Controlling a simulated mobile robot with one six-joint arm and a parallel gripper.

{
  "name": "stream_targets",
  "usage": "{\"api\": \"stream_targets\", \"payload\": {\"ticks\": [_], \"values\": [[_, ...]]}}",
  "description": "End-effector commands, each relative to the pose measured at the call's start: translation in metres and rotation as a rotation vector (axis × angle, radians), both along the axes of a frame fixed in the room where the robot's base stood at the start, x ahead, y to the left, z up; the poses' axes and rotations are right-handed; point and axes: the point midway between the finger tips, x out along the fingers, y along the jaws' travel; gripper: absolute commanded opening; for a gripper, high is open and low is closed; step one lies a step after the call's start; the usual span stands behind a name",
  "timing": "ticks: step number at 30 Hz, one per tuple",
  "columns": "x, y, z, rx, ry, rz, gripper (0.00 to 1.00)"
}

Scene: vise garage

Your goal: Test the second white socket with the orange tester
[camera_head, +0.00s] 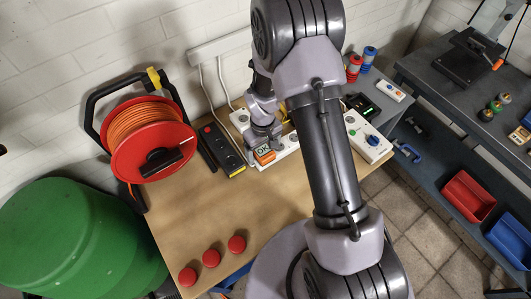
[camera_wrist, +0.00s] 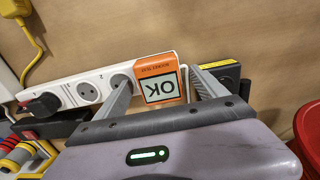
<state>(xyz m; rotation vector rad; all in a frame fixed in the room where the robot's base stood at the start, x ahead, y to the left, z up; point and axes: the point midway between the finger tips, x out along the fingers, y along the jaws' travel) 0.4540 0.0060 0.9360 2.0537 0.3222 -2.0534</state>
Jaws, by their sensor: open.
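The orange tester (camera_head: 264,155) sits on the white socket strip (camera_head: 291,146), and its display reads OK. In the wrist view the tester (camera_wrist: 160,80) is at the right end of the white strip (camera_wrist: 68,92) and hides what is under it. Two empty round sockets (camera_wrist: 88,92) show to its left, then a black plug (camera_wrist: 40,105) in the strip. My gripper (camera_wrist: 157,82) is open, with one finger on each side of the tester and a gap visible on the right. In the head view my gripper (camera_head: 264,136) is just above the tester, partly hidden by my wrist.
A black socket strip (camera_head: 224,150) lies beside the white one. A red cable reel (camera_head: 150,138) stands at the left. A white box with a blue knob (camera_head: 367,138) is at the right. The wooden tabletop (camera_head: 215,205) is clear in the middle.

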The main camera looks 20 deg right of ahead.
Motion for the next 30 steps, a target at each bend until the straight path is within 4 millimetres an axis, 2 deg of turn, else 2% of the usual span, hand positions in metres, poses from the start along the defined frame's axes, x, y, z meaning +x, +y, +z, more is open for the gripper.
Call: {"api": "stream_targets", "payload": {"ticks": [2, 12, 15, 30], "values": [[0.000, 0.000, 0.000, 0.000, 0.000, 0.000, 0.82], [0.000, 0.000, 0.000, 0.000, 0.000, 0.000, 0.15], [0.000, 0.000, 0.000, 0.000, 0.000, 0.000, 0.00], [0.000, 0.000, 0.014, 0.000, 0.000, 0.000, 0.00]]}}
